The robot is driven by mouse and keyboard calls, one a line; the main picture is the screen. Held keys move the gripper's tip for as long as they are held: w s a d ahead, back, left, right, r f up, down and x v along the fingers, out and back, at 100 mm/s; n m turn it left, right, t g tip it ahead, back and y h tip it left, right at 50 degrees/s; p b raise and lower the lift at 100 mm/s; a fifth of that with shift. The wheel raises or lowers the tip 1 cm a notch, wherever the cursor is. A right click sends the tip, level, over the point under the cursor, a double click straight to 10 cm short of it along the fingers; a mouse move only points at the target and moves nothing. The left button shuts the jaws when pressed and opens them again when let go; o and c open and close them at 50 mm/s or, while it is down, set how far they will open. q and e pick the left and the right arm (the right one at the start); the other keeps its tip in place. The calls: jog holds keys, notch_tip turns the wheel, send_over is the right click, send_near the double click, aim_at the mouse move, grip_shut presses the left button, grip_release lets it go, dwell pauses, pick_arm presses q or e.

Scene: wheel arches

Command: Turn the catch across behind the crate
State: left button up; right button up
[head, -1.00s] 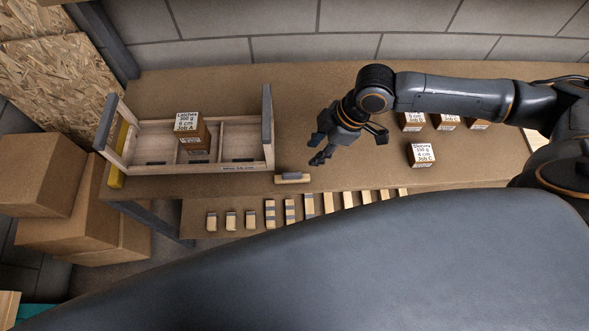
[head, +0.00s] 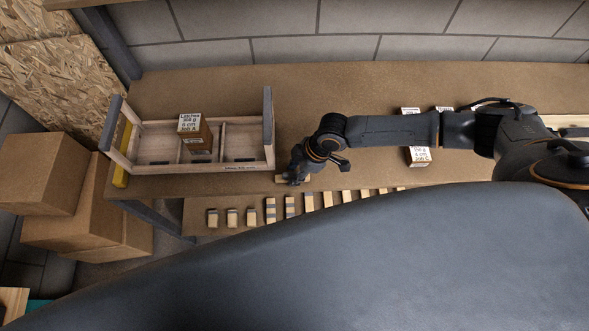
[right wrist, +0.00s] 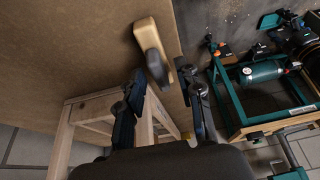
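The catch is a pale wooden block with a dark grey turning piece. In the right wrist view the block (right wrist: 147,29) and its grey piece (right wrist: 156,68) lie just beyond my fingertips. In the head view the catch (head: 279,180) is mostly hidden under my right gripper (head: 293,180). The right gripper is open, its fingers (right wrist: 163,84) apart on either side of the grey piece's near end; I cannot tell whether they touch it. The crate (head: 243,167), wooden with grey ends, stands left of the catch. A box labelled Latches (head: 190,123) stands in its middle compartment. My left gripper is not in view.
Labelled boxes (head: 418,157) stand on the bench at right, partly behind my right arm. Several small wooden blocks (head: 270,210) line a lower shelf along the bench front. A yellow bar (head: 121,155) lies at the crate's left end. Bench space behind the crate is clear.

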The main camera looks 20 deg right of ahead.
grip_shut()
